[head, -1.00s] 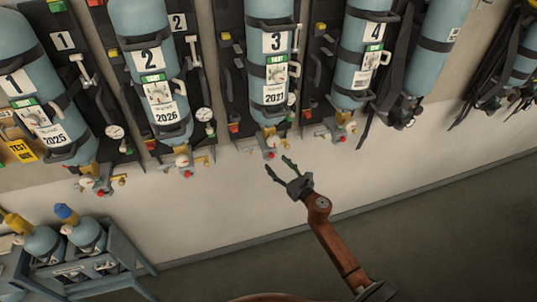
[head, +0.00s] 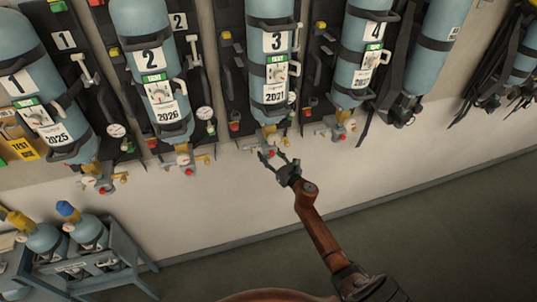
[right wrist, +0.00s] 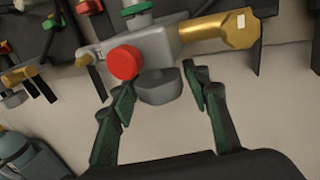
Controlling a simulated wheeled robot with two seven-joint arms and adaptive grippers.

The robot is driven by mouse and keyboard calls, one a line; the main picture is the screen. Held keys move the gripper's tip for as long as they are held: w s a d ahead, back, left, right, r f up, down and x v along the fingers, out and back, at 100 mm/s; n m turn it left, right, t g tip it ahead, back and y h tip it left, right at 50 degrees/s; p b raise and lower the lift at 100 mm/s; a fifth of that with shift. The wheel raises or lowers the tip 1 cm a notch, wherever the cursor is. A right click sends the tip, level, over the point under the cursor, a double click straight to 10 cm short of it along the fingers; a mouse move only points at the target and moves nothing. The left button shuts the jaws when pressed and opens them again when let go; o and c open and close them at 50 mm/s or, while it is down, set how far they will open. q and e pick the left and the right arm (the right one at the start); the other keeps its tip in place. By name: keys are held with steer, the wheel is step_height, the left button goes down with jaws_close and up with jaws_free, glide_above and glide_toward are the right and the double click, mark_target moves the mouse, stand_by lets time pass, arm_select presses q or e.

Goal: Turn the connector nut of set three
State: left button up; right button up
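Set three is the blue cylinder (head: 275,90) labelled 3 and 2021, strapped to a dark backboard. Its valve body with a red knob hangs at the lower end; the right wrist view shows the grey valve body (right wrist: 168,47), red knob (right wrist: 124,62) and brass fitting (right wrist: 220,32) close up. A grey rounded part (right wrist: 160,87) sits under the body; I cannot tell for sure that it is the connector nut. My right gripper (head: 272,157) is open just below the valve. In the wrist view its green-padded fingers (right wrist: 160,92) stand either side of the grey part, with no clear contact. My left gripper is out of view.
Set two (head: 160,90) hangs to the left and set four (head: 357,65) to the right, each with its own valve and fittings. A trolley with small cylinders (head: 80,262) stands at the lower left.

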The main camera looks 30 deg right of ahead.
steer(key=c, duration=0.8)
steer(key=shift+c, duration=0.2)
steer(key=shift+m+h, duration=0.5)
steer(key=shift+h, duration=0.3)
steer(key=m+h+b, duration=0.1)
steer(key=m+h, duration=0.1)
steer(key=h, duration=0.1)
steer(key=shift+f, duration=0.1)
steer(key=m+g+h+b, duration=0.2)
steer(key=m+h, duration=0.1)
steer(key=h, duration=0.2)
steer(key=shift+m, duration=0.3)
steer(key=m+g+h+b, duration=0.1)
steer(key=m+g+h, duration=0.1)
steer(key=h, duration=0.1)
steer(key=shift+w+m+g+h, duration=0.1)
steer(key=shift+m+g+h, duration=0.2)
steer(key=shift+m, duration=0.1)
steer(key=m+g+h+b, duration=0.2)
steer(key=g+h, duration=0.1)
steer(key=shift+a+m, duration=0.1)
steer(key=shift+m, duration=0.2)
steer(key=m+g+h+b, duration=0.2)
steer(key=m+g+b, duration=0.1)
steer(key=g+b, duration=0.1)
steer(key=shift+g, duration=0.4)
steer(key=shift+m+g+h+b, duration=0.4)
steer(key=shift+m+g+b, duration=0.75)
steer(key=shift+g, duration=0.35)
